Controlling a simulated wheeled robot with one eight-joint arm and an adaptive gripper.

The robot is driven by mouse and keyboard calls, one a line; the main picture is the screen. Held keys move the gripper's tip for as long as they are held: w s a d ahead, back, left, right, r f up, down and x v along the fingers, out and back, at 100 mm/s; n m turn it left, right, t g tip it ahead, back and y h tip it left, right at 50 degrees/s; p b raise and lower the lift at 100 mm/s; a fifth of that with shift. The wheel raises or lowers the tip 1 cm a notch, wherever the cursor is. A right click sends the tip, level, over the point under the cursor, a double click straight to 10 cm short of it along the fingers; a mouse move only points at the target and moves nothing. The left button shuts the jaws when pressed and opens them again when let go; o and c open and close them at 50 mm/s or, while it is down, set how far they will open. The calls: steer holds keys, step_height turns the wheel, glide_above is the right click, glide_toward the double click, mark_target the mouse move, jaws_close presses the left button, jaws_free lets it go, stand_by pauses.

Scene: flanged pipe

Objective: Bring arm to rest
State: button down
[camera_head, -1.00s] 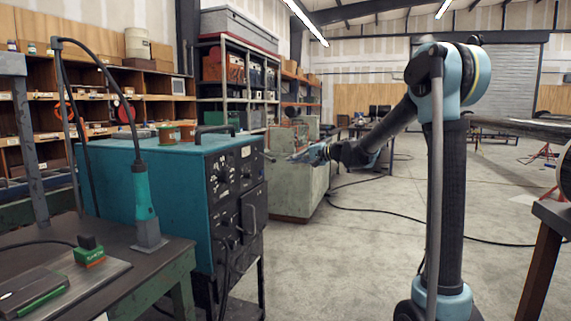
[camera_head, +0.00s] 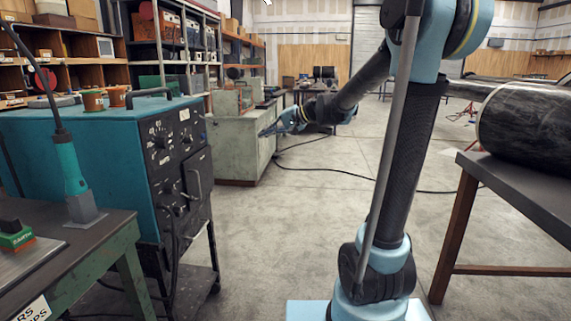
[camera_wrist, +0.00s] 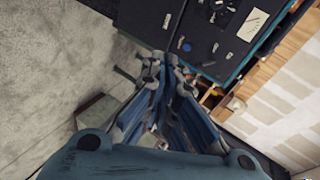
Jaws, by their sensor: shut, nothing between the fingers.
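My gripper (camera_head: 270,129) is at the end of my raised arm, in the middle of the head view. It points left toward the teal welding machine (camera_head: 100,150), with a visible gap between them. In the wrist view the fingers of my gripper (camera_wrist: 163,62) are together and hold nothing. The dark front panel of the welding machine (camera_wrist: 215,35) shows beyond the fingertips. My arm stands up from its base and stretches away from the camera.
A workbench (camera_head: 95,235) with a teal torch tool (camera_head: 70,170) stands at the left. A table (camera_head: 520,190) bearing a dark pipe (camera_head: 530,122) is at the right. The floor (camera_head: 290,225) between is mostly clear.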

steer(key=s+d+f+n+g+h, duration=0.1)
steer(key=s+d+f+h, duration=0.5)
steer(key=s+d+f, duration=0.6)
steer(key=s+d+f+n+g+h, duration=0.1)
steer(key=s+d+f+h, duration=0.5)
steer(key=s+d+f, duration=0.6)
steer(key=s+d, duration=0.4)
steer(key=s, duration=0.4)
steer(key=shift+s+f, duration=0.25)
steer(key=shift+f, duration=0.05)
